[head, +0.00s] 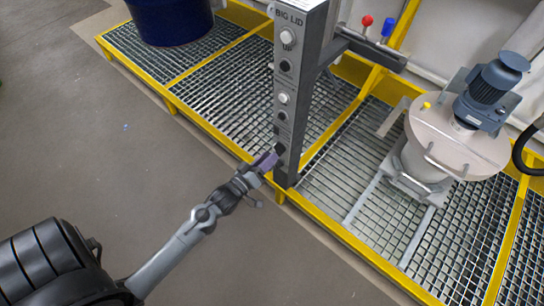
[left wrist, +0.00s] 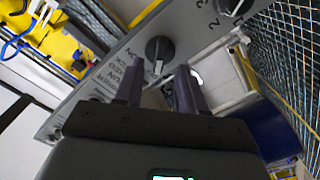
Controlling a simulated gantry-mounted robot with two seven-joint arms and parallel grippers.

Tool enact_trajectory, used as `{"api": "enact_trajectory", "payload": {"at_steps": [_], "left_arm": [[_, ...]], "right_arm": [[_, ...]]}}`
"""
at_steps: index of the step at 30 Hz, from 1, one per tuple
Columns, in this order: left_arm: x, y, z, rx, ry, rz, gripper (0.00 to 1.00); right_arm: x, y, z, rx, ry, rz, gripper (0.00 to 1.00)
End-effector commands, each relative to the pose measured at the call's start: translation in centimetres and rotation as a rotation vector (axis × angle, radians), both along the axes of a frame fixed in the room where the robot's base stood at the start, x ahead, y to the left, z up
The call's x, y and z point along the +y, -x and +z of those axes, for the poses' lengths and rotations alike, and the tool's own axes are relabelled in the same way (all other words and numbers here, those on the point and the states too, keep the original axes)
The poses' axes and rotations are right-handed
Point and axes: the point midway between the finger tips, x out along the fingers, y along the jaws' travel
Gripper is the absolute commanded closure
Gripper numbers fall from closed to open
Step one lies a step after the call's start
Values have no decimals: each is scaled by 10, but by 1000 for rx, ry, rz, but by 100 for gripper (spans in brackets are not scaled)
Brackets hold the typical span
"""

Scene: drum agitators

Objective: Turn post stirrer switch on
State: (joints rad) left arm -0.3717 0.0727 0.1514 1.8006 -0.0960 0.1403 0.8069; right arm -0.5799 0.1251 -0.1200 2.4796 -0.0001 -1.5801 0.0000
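The grey control post (head: 302,90) stands upright at the grating's front edge and carries a column of buttons and knobs, with "BIG LID" lettered at its top. A black rotary switch (head: 280,148) sits low on the post's face. My left gripper (head: 268,160) is right at this switch. In the left wrist view the black knob with a pale pointer line (left wrist: 160,48) lies just beyond the fingertips of my left gripper (left wrist: 158,82). The two fingers are apart, roughly either side of the knob, with nothing between them. I cannot tell whether they touch it. My right gripper is not in view.
A mixer drum with a lid (head: 455,135) and blue motor (head: 492,85) stands on the grating at right. A dark blue drum (head: 172,18) is at back left. Yellow rails (head: 205,125) edge the grating. Grey floor (head: 90,140) at left is clear.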

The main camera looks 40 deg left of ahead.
Motion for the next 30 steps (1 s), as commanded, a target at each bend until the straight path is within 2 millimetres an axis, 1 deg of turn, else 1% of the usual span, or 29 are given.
{"api": "enact_trajectory", "payload": {"at_steps": [1, 3, 7, 11, 18, 19, 26, 27, 30], "left_arm": [[0, -7, -2, -3, 0, 0, 61], [0, -15, -2, -2, 0, -1, 61], [0, -24, -1, -1, 0, -1, 61], [0, -28, 0, 0, 0, 0, 61], [0, -28, 1, 0, 0, 0, 61], [0, -28, 1, 0, 0, 0, 62], [0, -28, 0, 0, 0, 0, 97], [0, -28, 0, 0, 0, 0, 100], [0, -28, 0, 0, 0, 0, 100]], "right_arm": [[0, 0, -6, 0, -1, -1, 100], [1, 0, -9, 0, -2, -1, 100], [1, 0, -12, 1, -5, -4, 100], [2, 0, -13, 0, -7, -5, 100], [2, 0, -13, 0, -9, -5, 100], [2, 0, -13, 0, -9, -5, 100], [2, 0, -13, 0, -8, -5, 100], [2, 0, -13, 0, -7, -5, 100], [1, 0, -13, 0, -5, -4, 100]]}}
